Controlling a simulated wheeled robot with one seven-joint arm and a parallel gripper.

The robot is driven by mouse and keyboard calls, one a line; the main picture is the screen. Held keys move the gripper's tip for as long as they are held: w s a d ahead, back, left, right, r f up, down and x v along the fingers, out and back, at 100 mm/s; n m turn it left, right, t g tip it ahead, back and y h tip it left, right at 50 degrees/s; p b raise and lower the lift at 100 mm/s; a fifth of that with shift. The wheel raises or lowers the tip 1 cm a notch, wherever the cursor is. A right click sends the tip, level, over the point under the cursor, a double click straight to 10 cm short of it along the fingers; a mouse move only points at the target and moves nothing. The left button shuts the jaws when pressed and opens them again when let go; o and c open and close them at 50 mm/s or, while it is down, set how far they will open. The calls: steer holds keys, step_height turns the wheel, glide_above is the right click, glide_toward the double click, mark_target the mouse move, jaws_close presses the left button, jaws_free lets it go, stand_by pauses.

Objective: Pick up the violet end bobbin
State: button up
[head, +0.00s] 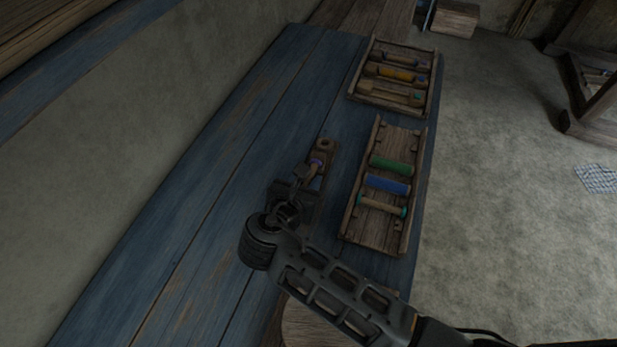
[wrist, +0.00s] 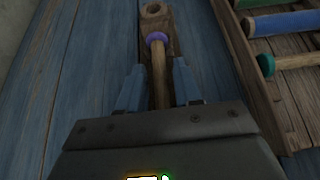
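The violet end bobbin (wrist: 157,70) is a thin wooden rod with a violet ring at its far end. It lies along a narrow wooden piece with a round hole at its far end (wrist: 155,12), on the blue plank table. In the head view its violet end (head: 316,163) shows just beyond my gripper (head: 305,178). In the wrist view my gripper (wrist: 158,66) is open, with one finger on each side of the rod and a gap visible on both sides. The rod's near end is hidden behind the gripper body.
To the right is a wooden tray (head: 377,232) with green, blue and teal-ended bobbins. Its wall (wrist: 240,60) stands close to the right finger. A second tray (head: 405,50) with several bobbins is farther back. The blue table (head: 215,190) is clear to the left.

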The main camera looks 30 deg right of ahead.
jaws_close()
steer(key=shift+r, duration=0.1)
